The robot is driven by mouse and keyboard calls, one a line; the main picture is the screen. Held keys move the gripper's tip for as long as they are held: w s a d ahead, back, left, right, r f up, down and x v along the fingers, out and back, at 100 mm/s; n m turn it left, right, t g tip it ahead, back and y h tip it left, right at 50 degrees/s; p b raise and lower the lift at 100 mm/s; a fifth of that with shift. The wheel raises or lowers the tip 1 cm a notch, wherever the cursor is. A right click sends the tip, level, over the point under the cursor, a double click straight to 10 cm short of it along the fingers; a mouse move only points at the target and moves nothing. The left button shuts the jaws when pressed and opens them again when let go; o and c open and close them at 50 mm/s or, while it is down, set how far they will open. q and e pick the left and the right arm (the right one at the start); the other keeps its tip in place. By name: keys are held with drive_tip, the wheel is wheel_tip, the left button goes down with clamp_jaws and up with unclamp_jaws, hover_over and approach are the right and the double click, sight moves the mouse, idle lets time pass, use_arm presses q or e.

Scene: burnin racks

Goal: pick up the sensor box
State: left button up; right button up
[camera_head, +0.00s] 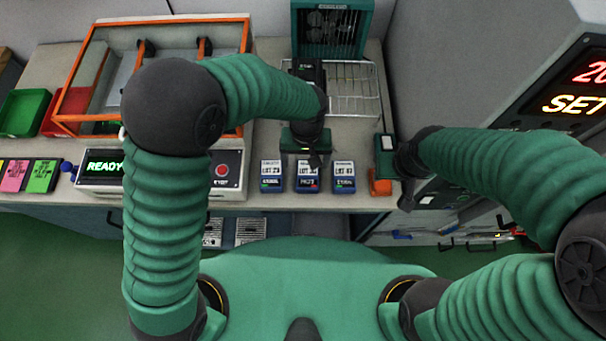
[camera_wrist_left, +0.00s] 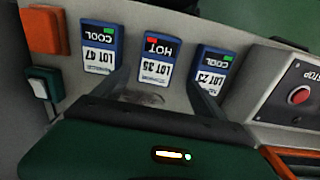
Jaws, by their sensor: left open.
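Three small blue boxes with white labels stand in a row near the counter's front edge: LOT 23 (camera_head: 271,176), LOT 35 (camera_head: 306,178) and LOT 47 (camera_head: 343,177). I cannot tell which is called the sensor box. In the left wrist view, LOT 35 (camera_wrist_left: 161,58) reads HOT with a red mark; LOT 47 (camera_wrist_left: 100,48) and LOT 23 (camera_wrist_left: 212,66) read COOL with green marks. My left gripper (camera_head: 315,159) is open and empty, close to the middle box, its fingers apart in the wrist view (camera_wrist_left: 160,88). My right gripper (camera_head: 407,196) is at the counter's right end; its jaws are unclear.
An orange block (camera_head: 380,183) and a green box with a white top (camera_head: 386,145) stand right of the row. A red-button panel (camera_head: 222,172) is on the left. A wire rack (camera_head: 353,95) is behind. An orange-framed case (camera_head: 88,55) fills the back left.

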sight(307, 174)
use_arm(q)
drive_tip(key=d+f, duration=0.1)
drive_tip(key=s+d+f, duration=0.1)
drive_tip(key=f, duration=0.1)
drive_tip(key=shift+s+f, duration=0.15)
drive_tip(key=shift+s+a+f, duration=0.3)
drive_tip(key=shift+s+f, duration=0.05)
drive_tip(key=shift+f, duration=0.2)
drive_tip(key=shift+s+a+f, duration=0.3)
drive_tip(key=shift+s+f, duration=0.05)
drive_tip(key=shift+f, duration=0.2)
drive_tip(key=shift+w+a+f, duration=0.45)
drive_tip(key=shift+w+a, duration=0.05)
drive_tip(key=shift+w, duration=0.2)
drive_tip(key=shift+d+r, duration=0.15)
drive_tip(key=shift+d, duration=0.35)
drive_tip(key=c, duration=0.5)
drive_tip(key=shift+d, duration=0.35)
drive_tip(key=c, duration=0.5)
drive_tip(key=shift+a, duration=0.25)
drive_tip(key=c, duration=0.4)
drive_tip(key=shift+a, duration=0.15)
drive_tip(key=shift+c, duration=1.1)
drive_tip(key=shift+a, duration=0.15)
drive_tip(key=shift+r, duration=0.1)
use_arm(e)
drive_tip(key=shift+d, duration=0.5)
